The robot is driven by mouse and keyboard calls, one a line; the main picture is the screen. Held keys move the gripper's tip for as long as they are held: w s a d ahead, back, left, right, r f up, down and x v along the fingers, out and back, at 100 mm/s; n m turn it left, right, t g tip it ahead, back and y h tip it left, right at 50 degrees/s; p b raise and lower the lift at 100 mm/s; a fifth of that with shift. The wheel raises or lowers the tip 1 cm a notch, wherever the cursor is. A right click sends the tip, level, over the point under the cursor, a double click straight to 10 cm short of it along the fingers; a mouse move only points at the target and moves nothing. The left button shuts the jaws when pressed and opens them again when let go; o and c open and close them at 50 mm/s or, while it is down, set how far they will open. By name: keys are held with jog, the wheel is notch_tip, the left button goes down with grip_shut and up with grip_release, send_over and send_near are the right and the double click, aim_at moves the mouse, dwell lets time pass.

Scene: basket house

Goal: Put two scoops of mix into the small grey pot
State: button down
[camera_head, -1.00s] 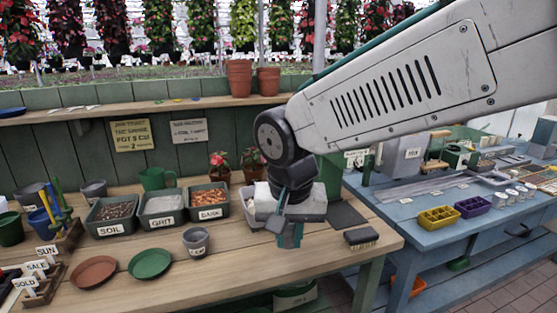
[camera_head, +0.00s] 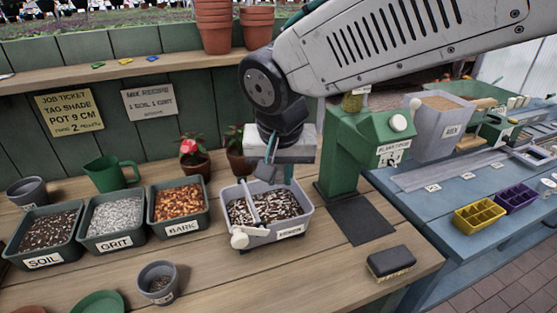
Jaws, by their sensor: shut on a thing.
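The small grey pot (camera_head: 158,291) stands upright on the wooden bench at the lower left, with some speckled mix inside. A grey tub (camera_head: 297,222) holds dark, speckled mix (camera_head: 262,207). A pale bar lies across the mix, and a white knob (camera_head: 239,238) shows at the tub's front. My gripper (camera_head: 272,173) points down over the back of the tub. It is shut on a small grey thing that looks like a scoop (camera_head: 264,173); its shape and any load are mostly hidden.
Bins of soil (camera_head: 43,262), grit (camera_head: 115,244) and bark (camera_head: 179,229) stand left of the tub. A green machine (camera_head: 350,150) and dark mat (camera_head: 361,220) are at its right. A brush (camera_head: 391,262) lies near the edge. Bench between pot and brush is clear.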

aim_at(279, 174)
jog(key=shift+w+f+g, duration=0.35)
jog(key=shift+f+g, duration=0.15)
jog(key=shift+f, duration=0.05)
jog(key=f+g, duration=0.1)
jog(key=w+f, duration=0.1)
jog(key=shift+f+g, duration=0.4)
jog(key=shift+f, duration=2.85)
jog(key=shift+s+r, duration=0.1)
jog(key=shift+r, duration=0.05)
jog(key=shift+t, duration=0.9)
jog(key=shift+s+r, duration=0.15)
jog(key=shift+r, duration=1.5)
jog(key=shift+s+r, duration=0.2)
jog(key=shift+r, duration=1.45)
jog(key=shift+s+r, duration=0.15)
jog(key=shift+r, duration=1.5)
